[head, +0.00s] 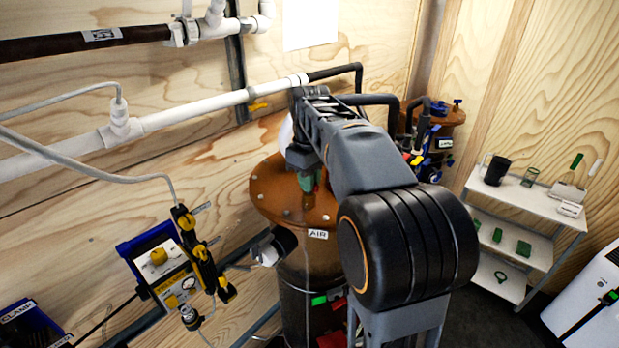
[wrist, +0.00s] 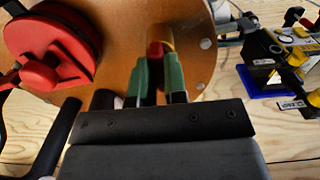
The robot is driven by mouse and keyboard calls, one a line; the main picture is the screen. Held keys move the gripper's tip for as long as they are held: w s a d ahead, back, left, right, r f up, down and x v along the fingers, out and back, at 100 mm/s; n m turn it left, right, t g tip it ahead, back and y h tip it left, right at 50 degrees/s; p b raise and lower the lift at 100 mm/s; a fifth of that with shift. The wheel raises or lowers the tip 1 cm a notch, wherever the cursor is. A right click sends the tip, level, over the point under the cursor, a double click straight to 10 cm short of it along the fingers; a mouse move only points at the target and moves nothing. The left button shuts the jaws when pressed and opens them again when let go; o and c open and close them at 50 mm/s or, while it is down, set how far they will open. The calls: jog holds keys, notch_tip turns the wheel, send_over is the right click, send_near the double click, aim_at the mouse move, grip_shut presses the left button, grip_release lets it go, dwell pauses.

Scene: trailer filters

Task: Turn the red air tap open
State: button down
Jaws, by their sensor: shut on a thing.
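The brown tank (head: 270,200) labelled AIR (head: 318,234) stands mid-picture in the head view, its round bolted lid below my gripper. My gripper (head: 308,182) points down at the lid. In the wrist view my gripper (wrist: 158,68) has its two green fingers close together, shut on a small red piece, which I take for the red air tap (wrist: 155,48). Only the tap's top shows between the fingertips; its turn angle cannot be told. In the head view my arm and gripper hide the tap.
A red round fitting with a lever (wrist: 45,65) sits on the lid at left in the wrist view. A yellow-and-grey meter box (head: 162,262) stands left of the tank. White pipe (head: 200,109) runs along the wall behind. A white shelf (head: 520,205) stands right.

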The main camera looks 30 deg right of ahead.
jog(key=shift+n, duration=0.5)
jog(key=c, duration=1.2)
grip_release()
jog(key=shift+o, duration=0.2)
notch_tip(320, 180, up, 14)
jog(key=p, duration=0.1)
jog(key=shift+p, duration=0.3)
jog(key=shift+f, duration=0.1)
